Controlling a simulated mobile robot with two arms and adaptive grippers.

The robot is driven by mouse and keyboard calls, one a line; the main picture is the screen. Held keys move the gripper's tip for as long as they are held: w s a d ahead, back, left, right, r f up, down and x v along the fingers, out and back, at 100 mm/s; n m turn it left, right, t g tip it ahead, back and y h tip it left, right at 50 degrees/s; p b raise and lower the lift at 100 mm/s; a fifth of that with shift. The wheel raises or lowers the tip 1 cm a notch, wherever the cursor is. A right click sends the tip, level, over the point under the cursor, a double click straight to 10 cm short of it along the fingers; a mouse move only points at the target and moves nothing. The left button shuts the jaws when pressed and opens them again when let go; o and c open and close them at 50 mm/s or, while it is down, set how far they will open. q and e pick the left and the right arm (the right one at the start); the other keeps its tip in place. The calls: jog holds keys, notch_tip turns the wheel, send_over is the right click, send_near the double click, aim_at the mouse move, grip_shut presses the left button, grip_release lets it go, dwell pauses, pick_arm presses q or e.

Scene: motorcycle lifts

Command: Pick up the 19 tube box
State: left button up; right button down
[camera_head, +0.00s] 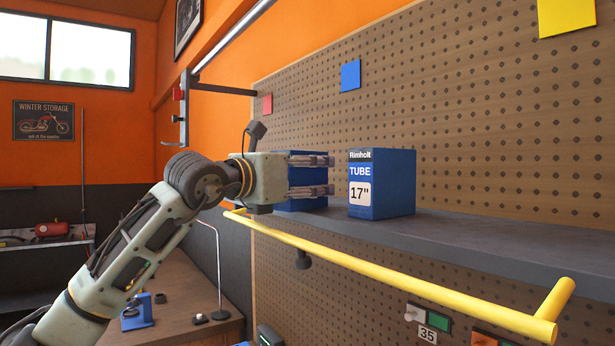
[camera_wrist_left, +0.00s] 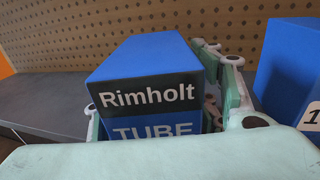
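A blue tube box (camera_head: 300,204) stands on the grey shelf, partly hidden behind my left gripper (camera_head: 325,175). In the left wrist view this box (camera_wrist_left: 150,60) shows "Rimholt TUBE" on its front; its number is hidden by the gripper body. My left gripper (camera_wrist_left: 160,118) has a finger on each side of the box. I cannot tell whether both fingers press on it. A second blue box (camera_head: 388,185), marked 17", stands just to the right; it also shows at the right edge of the left wrist view (camera_wrist_left: 287,75). My right gripper is not in view.
The grey shelf (camera_head: 480,236) runs along a brown pegboard (camera_head: 480,120), with free room right of the 17" box. A yellow rail (camera_head: 390,272) runs in front of and below the shelf. A workbench (camera_head: 185,290) stands lower left.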

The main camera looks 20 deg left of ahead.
pick_arm(q)
jog(key=shift+w, duration=0.1)
jog(key=v, duration=1.2)
